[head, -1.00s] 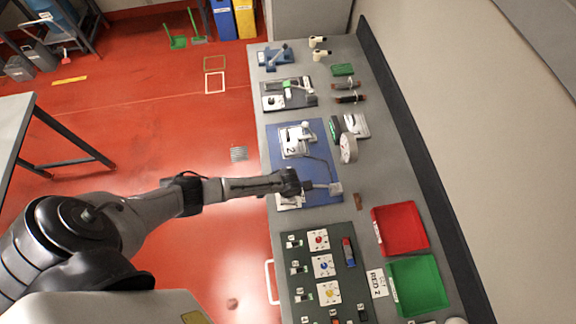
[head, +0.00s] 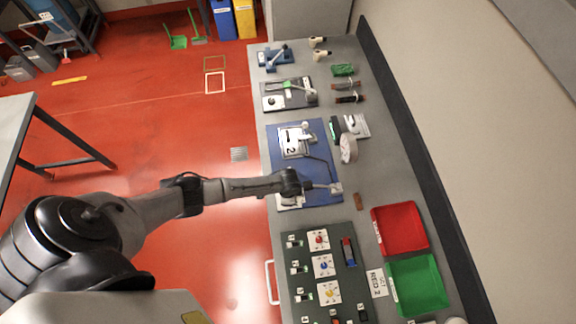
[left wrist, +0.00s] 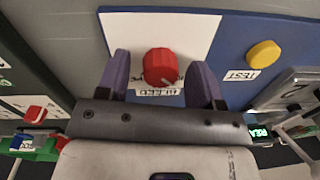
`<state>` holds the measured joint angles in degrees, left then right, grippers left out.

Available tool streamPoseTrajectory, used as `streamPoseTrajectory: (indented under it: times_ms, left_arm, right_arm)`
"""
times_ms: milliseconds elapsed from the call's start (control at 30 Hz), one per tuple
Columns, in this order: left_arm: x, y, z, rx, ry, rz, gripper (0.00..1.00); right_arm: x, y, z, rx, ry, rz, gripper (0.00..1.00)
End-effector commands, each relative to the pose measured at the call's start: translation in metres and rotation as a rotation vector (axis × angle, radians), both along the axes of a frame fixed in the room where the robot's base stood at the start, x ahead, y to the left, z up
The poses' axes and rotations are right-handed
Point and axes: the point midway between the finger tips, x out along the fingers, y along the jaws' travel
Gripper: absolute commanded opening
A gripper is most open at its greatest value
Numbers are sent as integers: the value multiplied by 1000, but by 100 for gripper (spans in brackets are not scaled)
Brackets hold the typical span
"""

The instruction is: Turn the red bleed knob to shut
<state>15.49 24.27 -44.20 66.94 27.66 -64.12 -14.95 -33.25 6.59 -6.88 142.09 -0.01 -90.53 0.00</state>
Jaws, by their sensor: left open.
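The red bleed knob (left wrist: 161,68) shows in the left wrist view on a white plate (left wrist: 200,30), with a partly covered label just below it. My left gripper (left wrist: 161,59) is open, with one purple finger on each side of the knob and a visible gap to each. I cannot tell whether the fingertips are level with the knob in depth. In the head view, my left gripper (head: 292,186) is over the lower part of the blue board (head: 318,165), and the knob is hidden beneath it. My right gripper is not in view.
A yellow knob (left wrist: 263,54) labelled TEST sits right of the red one. A dark green panel (head: 350,285) with coloured knobs lies nearer on the bench. A red tray (head: 403,250) and a green tray (head: 440,308) stand to its right.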

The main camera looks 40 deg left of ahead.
Motion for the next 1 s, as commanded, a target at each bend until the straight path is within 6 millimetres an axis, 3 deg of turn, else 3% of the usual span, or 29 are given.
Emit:
streamPoseTrajectory:
  times_ms: [267, 700, 1000]
  left_arm:
    - [0, 0, 14, -1, -2, 0, 61]
    - [-3, -3, 93, 1, -3, -1, 61]
    - [-5, -5, 129, 0, -1, -1, 61]
  right_arm:
    - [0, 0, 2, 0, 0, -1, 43]
    - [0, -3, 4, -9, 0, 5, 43]
    - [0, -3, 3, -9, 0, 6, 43]
